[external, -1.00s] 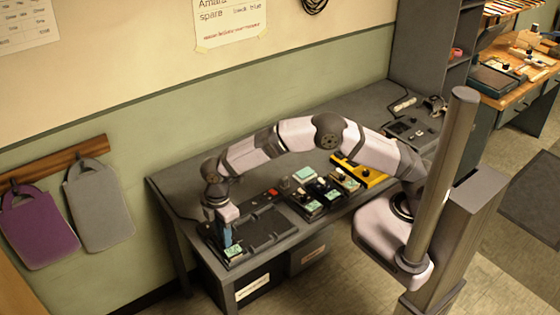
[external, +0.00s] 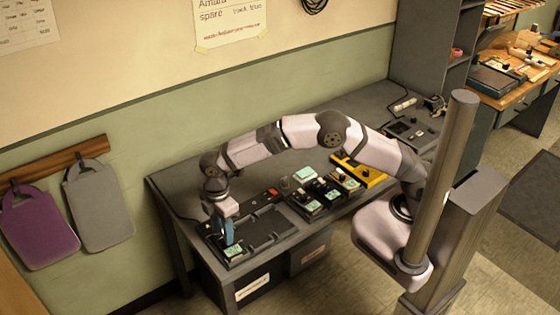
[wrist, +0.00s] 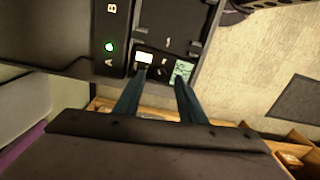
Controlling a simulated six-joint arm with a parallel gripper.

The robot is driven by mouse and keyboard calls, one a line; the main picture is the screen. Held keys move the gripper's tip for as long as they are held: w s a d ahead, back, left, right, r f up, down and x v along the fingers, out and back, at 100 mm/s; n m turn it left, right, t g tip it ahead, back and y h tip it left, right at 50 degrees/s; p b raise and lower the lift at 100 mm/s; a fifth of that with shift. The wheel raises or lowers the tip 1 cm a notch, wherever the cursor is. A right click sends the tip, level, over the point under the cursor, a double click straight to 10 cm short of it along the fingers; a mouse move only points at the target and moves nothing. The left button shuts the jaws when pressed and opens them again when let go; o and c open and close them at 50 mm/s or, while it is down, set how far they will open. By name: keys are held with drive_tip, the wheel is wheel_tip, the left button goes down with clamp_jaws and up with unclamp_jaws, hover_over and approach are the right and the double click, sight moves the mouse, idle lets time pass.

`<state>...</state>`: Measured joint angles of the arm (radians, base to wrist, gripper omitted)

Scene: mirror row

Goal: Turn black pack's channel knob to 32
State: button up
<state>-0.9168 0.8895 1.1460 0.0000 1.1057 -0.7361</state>
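A black pack sits in the left end of the dark tray under my gripper. Its green display (wrist: 183,72) shows in the wrist view, with digits too small to read, and it also shows in the external view (external: 234,251). A dark knob (wrist: 162,72) appears between the fingertips, beside the display; its pointer and setting cannot be read. My gripper (wrist: 160,76) has its two blue fingers apart, with a gap around the knob, and it also shows in the external view (external: 229,242). Whether a finger touches the knob cannot be told.
The tray (external: 262,232) has marks A and B and a lit green lamp (wrist: 109,47) beside A. Several packs with displays stand right of the tray, near a yellow holder (external: 372,178). Bare desk (external: 200,180) lies behind the tray.

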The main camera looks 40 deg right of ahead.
wheel_tip(320, 180, up, 5)
drive_tip(key=shift+r+b, duration=0.1)
drive_tip(key=shift+b, duration=0.35)
drive_tip(key=n+p, duration=0.1)
drive_tip(key=n, duration=0.1)
drive_tip(key=n+p, duration=0.2)
drive_tip(key=n, duration=0.1)
drive_tip(key=shift+s+d+n, duration=0.2)
drive_tip(key=shift+d+n, duration=0.05)
drive_tip(key=shift+n, duration=0.05)
drive_tip(key=n, duration=0.3)
drive_tip(key=shift+w+a+n, duration=0.1)
drive_tip(key=shift+a+n, duration=0.05)
drive_tip(key=shift+n, duration=0.25)
drive_tip(key=n, duration=0.4)
drive_tip(key=shift+w+a, duration=0.1)
